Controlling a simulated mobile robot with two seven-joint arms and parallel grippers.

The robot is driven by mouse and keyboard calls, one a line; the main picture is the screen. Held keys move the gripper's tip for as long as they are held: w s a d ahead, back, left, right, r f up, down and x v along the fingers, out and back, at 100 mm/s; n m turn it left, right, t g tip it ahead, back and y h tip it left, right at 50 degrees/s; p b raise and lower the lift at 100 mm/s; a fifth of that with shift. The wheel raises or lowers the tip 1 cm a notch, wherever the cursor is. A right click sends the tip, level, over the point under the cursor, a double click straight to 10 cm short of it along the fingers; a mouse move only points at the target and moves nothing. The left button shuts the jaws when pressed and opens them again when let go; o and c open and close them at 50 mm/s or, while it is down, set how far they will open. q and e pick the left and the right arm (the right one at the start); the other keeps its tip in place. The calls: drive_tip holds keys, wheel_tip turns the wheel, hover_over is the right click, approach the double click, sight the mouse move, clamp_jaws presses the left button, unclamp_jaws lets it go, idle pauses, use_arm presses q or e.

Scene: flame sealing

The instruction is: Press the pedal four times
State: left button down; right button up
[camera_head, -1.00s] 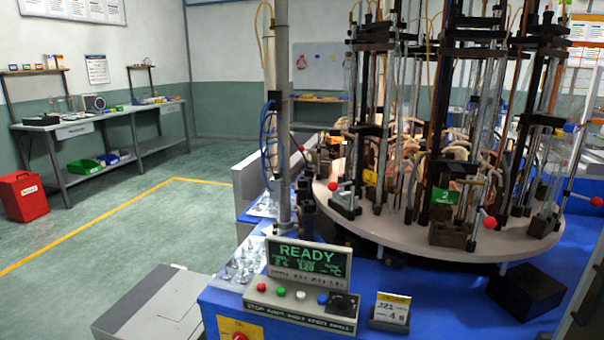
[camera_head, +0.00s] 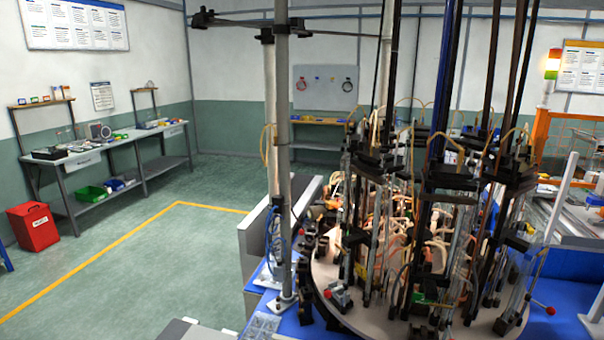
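No pedal shows in the head view. Neither of my grippers is in view. The sealing machine's round turntable (camera_head: 347,309) stands at the right, crowded with black clamps, thin glass tubes and upright rods. Its blue base (camera_head: 312,329) shows below it, cut off by the bottom edge. Red ball handles stick out at the turntable's rim. The floor in front of the machine is out of the picture.
A grey box (camera_head: 192,332) shows at the bottom edge, left of the machine. A grey upright pole (camera_head: 281,160) stands at the machine's left. A red bin (camera_head: 34,228) and a workbench (camera_head: 115,143) stand at the left. The green floor (camera_head: 190,260) between is clear.

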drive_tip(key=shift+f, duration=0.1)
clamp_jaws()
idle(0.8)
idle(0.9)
